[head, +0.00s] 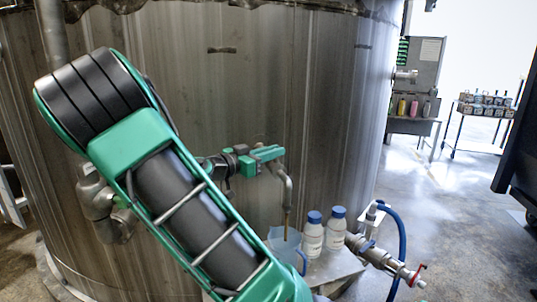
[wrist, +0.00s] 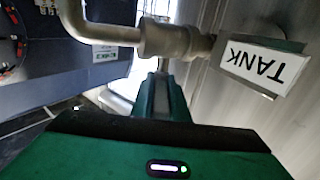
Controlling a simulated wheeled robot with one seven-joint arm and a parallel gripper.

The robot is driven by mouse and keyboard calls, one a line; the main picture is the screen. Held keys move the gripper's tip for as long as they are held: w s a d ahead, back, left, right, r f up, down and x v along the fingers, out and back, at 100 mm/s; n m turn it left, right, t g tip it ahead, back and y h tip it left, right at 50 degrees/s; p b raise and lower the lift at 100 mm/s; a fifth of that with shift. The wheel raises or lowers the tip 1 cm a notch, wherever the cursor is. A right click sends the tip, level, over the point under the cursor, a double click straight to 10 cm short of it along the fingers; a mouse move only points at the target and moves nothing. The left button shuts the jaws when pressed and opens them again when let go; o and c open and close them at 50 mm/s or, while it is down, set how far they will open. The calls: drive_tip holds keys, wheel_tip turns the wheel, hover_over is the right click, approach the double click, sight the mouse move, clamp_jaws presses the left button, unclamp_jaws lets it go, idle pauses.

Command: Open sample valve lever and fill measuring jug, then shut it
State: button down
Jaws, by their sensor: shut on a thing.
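The sample valve's bent metal spout (head: 288,190) comes off the side of the large steel tank (head: 330,110). A thin brown stream (head: 286,226) falls from the spout into the translucent blue measuring jug (head: 283,246), which stands below it. The jug's fill level is not clear. My gripper (head: 266,156) is at the valve, shut on the lever, which its fingers mostly hide. In the wrist view my gripper (wrist: 162,82) is beneath the valve pipe (wrist: 165,40), next to a "TANK" label (wrist: 262,66).
Two white bottles with blue caps (head: 312,238) (head: 336,230) stand right of the jug on a small metal shelf (head: 335,268). A pipe fitting with a red handle (head: 385,260) and a blue hose (head: 402,240) are further right. Open floor (head: 450,215) lies beyond.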

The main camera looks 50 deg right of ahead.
drive_tip(key=c, duration=1.7)
unclamp_jaws()
drive_tip(key=shift+w, duration=0.1)
drive_tip(key=a, duration=0.3)
drive_tip(key=w+a, duration=0.1)
drive_tip(key=a, duration=0.3)
drive_tip(key=w+a, duration=0.1)
drive_tip(key=a, duration=0.2)
drive_tip(key=shift+a, duration=0.25)
drive_tip(key=shift+f, duration=0.15)
